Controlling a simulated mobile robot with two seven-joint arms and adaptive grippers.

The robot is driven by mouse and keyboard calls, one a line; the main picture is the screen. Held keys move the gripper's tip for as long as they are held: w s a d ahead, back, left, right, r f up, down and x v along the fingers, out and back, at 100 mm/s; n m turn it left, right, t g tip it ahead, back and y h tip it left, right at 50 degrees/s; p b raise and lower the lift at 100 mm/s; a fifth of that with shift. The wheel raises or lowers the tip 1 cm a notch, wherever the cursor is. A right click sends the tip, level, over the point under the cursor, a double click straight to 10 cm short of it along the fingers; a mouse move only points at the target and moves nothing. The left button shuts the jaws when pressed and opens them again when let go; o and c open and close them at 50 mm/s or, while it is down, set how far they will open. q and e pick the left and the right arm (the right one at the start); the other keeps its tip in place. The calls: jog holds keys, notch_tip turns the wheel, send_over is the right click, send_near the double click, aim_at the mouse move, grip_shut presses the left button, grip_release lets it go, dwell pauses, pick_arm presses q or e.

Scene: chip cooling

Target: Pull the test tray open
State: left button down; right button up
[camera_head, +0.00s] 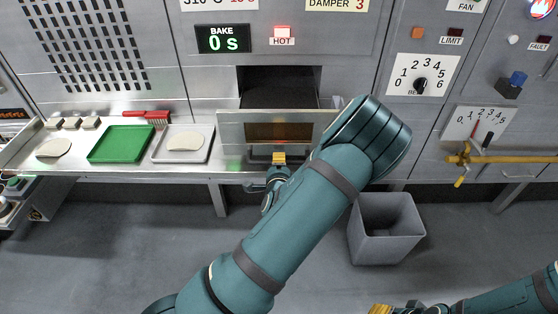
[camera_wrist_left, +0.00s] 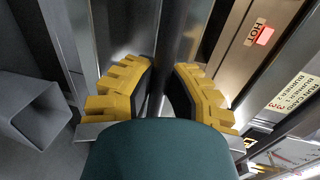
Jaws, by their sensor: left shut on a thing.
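The test tray (camera_head: 232,126) is a steel drawer with a brown window in its front, under the BAKE display. It stands out from the panel, with a dark opening above and behind its front. My left gripper (camera_head: 278,158) is at the lower middle of the drawer front, shut on its handle. In the left wrist view the yellow fingers of my left gripper (camera_wrist_left: 162,88) lie on either side of a metal bar; the contact is partly hidden. My right gripper (camera_head: 381,309) shows only in part at the bottom edge, away from the drawer.
A steel shelf (camera_head: 75,165) at left holds a green tray (camera_head: 121,143), a grey tray (camera_head: 164,156) and a red brush (camera_head: 146,116). A grey bin (camera_head: 385,246) stands on the floor right of my left arm. A yellow valve handle (camera_head: 500,159) juts out at right.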

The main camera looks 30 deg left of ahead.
pick_arm(q)
jog(key=c, duration=0.9)
grip_release()
jog(key=shift+c, duration=0.2)
jog(key=v, duration=0.7)
jog(key=shift+s, duration=0.25)
